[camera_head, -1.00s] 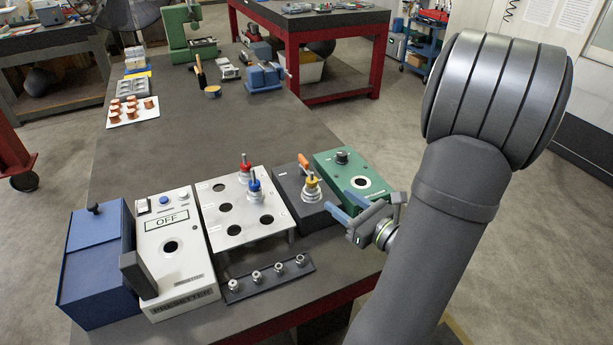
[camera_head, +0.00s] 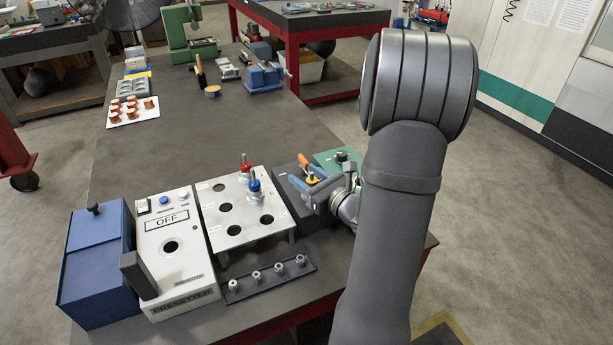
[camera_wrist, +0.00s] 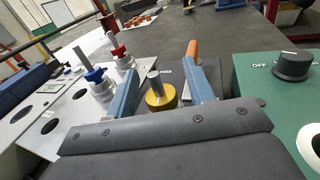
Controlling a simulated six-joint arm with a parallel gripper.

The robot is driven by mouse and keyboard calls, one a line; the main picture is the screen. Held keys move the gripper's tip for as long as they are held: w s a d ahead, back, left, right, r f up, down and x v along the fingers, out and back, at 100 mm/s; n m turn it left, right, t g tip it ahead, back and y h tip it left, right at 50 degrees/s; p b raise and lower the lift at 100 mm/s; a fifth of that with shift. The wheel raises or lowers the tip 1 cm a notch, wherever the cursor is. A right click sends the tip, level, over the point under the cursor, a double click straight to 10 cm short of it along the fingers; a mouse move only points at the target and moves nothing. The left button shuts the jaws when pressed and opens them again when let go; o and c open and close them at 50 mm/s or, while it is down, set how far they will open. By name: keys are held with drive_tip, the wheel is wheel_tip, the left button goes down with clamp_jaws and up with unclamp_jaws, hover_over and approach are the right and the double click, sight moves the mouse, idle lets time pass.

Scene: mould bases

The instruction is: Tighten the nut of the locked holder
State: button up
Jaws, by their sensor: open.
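The holder with a yellow nut (camera_head: 313,179) stands upright in the dark locking block (camera_head: 287,187), beside the block's orange lever (camera_head: 304,160). In the wrist view the yellow nut (camera_wrist: 160,98) shows with a grey tool shank rising from it. My gripper (camera_head: 308,176) is open, its two blue fingers on either side of the holder. In the wrist view the gripper (camera_wrist: 162,88) has the nut between its fingers, with gaps visible; I cannot tell whether either finger touches. The orange lever (camera_wrist: 193,49) shows just beyond the right finger. My arm hides part of the block in the head view.
The white rack (camera_head: 262,232) to the left holds a red holder (camera_head: 245,168) and a blue holder (camera_head: 254,186). The green box (camera_wrist: 264,85) with a black knob (camera_wrist: 292,65) is close on the right. A strip of collets (camera_head: 268,276) lies in front.

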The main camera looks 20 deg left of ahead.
drive_tip(key=shift+w+a, duration=0.1)
drive_tip(key=shift+a, duration=0.05)
drive_tip(key=shift+c, duration=0.2)
drive_tip(key=c, duration=1)
drive_tip(key=shift+o, duration=0.2)
drive_tip(key=shift+w+m+t+h, duration=0.2)
drive_tip(key=shift+m+t+h, duration=1.3)
drive_tip(key=shift+t, duration=0.6)
drive_tip(key=shift+d, duration=0.2)
drive_tip(key=o, duration=1)
